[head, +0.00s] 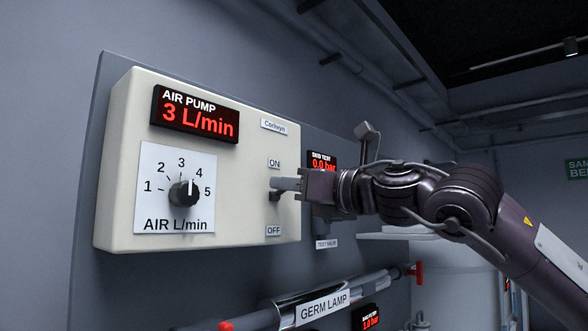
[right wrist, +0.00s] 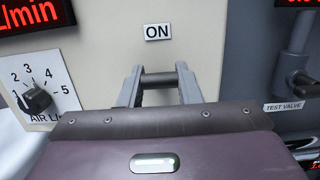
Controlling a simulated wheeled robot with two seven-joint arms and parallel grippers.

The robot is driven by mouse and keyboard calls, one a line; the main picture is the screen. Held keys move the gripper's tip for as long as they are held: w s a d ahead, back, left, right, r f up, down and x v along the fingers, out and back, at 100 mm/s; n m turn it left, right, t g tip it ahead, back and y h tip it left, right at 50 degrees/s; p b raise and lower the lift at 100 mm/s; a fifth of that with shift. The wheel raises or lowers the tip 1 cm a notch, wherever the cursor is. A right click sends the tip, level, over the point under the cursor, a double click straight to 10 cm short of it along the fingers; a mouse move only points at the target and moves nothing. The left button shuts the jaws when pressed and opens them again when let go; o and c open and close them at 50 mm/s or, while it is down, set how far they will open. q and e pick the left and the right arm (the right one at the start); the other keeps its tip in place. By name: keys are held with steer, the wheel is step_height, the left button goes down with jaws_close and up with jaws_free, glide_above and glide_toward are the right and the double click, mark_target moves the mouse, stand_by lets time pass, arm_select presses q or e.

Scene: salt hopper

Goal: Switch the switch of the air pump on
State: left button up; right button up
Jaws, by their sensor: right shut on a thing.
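The air pump box (head: 120,215) is a cream panel on the wall with a red display (head: 195,115) reading 3 L/min. Its switch (head: 273,196) sits between an ON label (head: 274,163) and an OFF label (head: 273,231). My right gripper (head: 283,187) reaches in from the right and is shut on the switch. In the right wrist view, a dark bar of the switch (right wrist: 158,79) spans between the two grey fingertips (right wrist: 158,86), below the ON label (right wrist: 157,32). The fingers partly hide the switch in the head view. My left gripper is not in view.
A dial (head: 184,193) marked AIR L/min is left of the switch. A second display (head: 323,163) and the test valve (head: 321,228) are close behind my right gripper. The germ lamp (head: 322,307) and pipes run below the box.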

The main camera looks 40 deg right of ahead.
steer(key=shift+r, duration=0.35)
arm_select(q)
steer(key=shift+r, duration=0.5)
arm_select(e)
steer(key=shift+f+g, duration=0.15)
steer(key=shift+g, duration=0.15)
steer(key=o, duration=1)
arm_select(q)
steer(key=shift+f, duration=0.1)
arm_select(e)
steer(key=shift+f, duration=0.1)
arm_select(q)
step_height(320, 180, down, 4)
steer(key=b, duration=0.3)
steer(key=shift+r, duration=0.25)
arm_select(e)
steer(key=s, duration=0.7)
steer(key=shift+s+d+f, duration=0.35)
steer(key=shift+f, duration=0.05)
